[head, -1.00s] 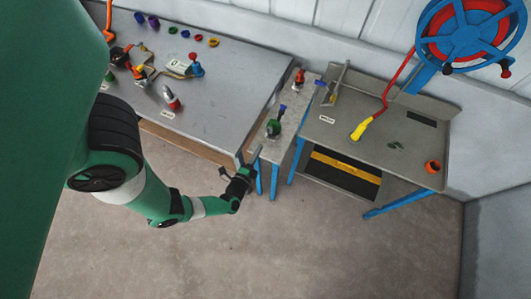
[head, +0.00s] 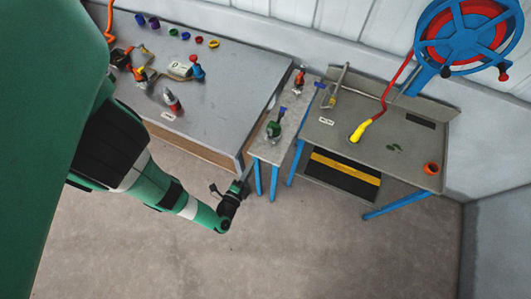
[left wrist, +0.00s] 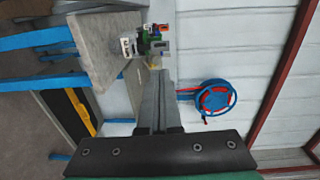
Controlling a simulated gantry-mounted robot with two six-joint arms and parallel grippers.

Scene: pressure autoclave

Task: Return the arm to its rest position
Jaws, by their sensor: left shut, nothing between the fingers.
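My left arm, green with black and white bands, comes in from the left in the head view. My left gripper (head: 242,182) is over the floor in front of the tables, near the legs of the narrow middle table (head: 262,149). It also shows in the left wrist view (left wrist: 159,80), with its fingers together and nothing between them. My right gripper is in neither view.
A large grey table (head: 220,98) stands at the left with small tools and coloured parts. The floor (head: 300,245) in front is clear.

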